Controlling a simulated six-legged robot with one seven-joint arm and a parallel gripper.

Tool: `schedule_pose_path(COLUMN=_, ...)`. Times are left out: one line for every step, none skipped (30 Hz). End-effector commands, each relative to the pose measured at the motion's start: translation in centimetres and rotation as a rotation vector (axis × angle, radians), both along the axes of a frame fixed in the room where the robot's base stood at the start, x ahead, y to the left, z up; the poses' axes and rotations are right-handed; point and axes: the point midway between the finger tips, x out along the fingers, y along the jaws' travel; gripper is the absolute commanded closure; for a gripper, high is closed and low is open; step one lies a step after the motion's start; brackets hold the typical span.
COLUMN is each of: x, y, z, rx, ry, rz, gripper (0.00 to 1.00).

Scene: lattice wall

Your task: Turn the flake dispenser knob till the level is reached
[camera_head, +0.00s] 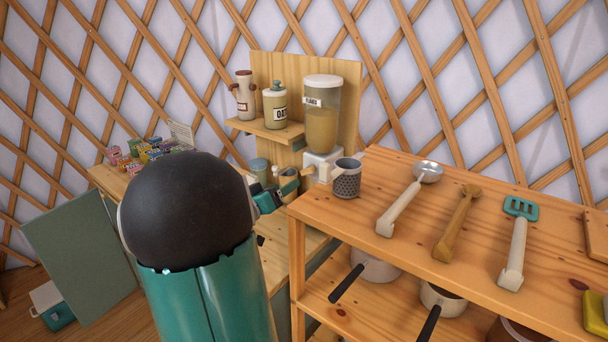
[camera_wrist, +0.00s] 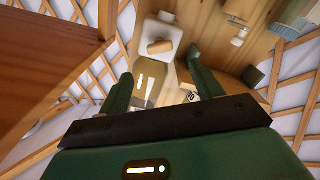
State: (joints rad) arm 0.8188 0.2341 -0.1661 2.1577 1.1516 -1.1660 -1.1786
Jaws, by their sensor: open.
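The flake dispenser (camera_head: 322,115) stands against the wooden back panel, with a clear hopper of tan flakes, a label and a white base (camera_head: 322,158). In the wrist view the dispenser appears upside down, its hopper (camera_wrist: 147,84) below its white base (camera_wrist: 158,30). A wooden knob (camera_wrist: 160,47) sticks out from that base. My gripper (camera_head: 287,191) is near the dispenser base in the head view, partly hidden by my arm. In the wrist view my gripper (camera_wrist: 165,84) is open and empty, its fingers apart with the knob beyond them. I cannot make out a level mark.
A ladle (camera_head: 408,200), a wooden utensil (camera_head: 457,222) and a turner (camera_head: 518,240) lie there. An oats jar (camera_head: 275,106) and another jar (camera_head: 245,96) stand on a small shelf.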

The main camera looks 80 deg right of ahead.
Motion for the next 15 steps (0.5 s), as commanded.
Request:
schedule_pose_path(x=-0.6, y=-1.0, z=-0.1, rx=0.001, ry=0.000, rz=-0.005, gripper=0.35)
schedule_pose_path(x=-0.8, y=-1.6, z=-0.1, rx=0.000, ry=0.001, rz=-0.004, gripper=0.35)
schedule_pose_path(x=-1.2, y=-2.3, z=-0.1, rx=0.001, ry=0.001, rz=-0.005, gripper=0.35)
schedule_pose_path(x=-1.4, y=-2.9, z=0.0, rx=0.000, ry=-0.001, rz=-0.005, gripper=0.35)
schedule_pose_path(x=-1.6, y=-3.4, z=-0.1, rx=0.001, ry=0.000, rz=-0.005, gripper=0.35)
schedule_pose_path(x=-2.0, y=-4.1, z=-0.1, rx=0.000, ry=0.000, rz=-0.004, gripper=0.35)
schedule_pose_path(x=-2.2, y=-4.7, z=-0.1, rx=-0.001, ry=-0.001, rz=-0.004, gripper=0.35)
schedule_pose_path(x=-2.4, y=-5.2, z=-0.1, rx=0.001, ry=-0.001, rz=-0.004, gripper=0.35)
schedule_pose_path(x=-2.7, y=-5.9, z=-0.1, rx=0.000, ry=-0.001, rz=-0.004, gripper=0.35)
schedule_pose_path(x=-2.9, y=-6.4, z=-0.1, rx=0.000, ry=-0.001, rz=-0.004, gripper=0.35)
schedule_pose_path(x=-3.1, y=-6.8, z=-0.1, rx=0.000, ry=-0.001, rz=-0.003, gripper=0.35)
schedule_pose_path(x=-3.3, y=-7.4, z=0.0, rx=0.000, ry=-0.002, rz=-0.003, gripper=0.35)
schedule_pose_path(x=-3.4, y=-7.7, z=0.0, rx=-0.001, ry=-0.002, rz=-0.004, gripper=0.35)
schedule_pose_path(x=-3.6, y=-8.0, z=-0.1, rx=0.000, ry=-0.001, rz=-0.003, gripper=0.35)
schedule_pose_path(x=-3.7, y=-8.4, z=-0.1, rx=0.000, ry=-0.001, rz=-0.001, gripper=0.35)
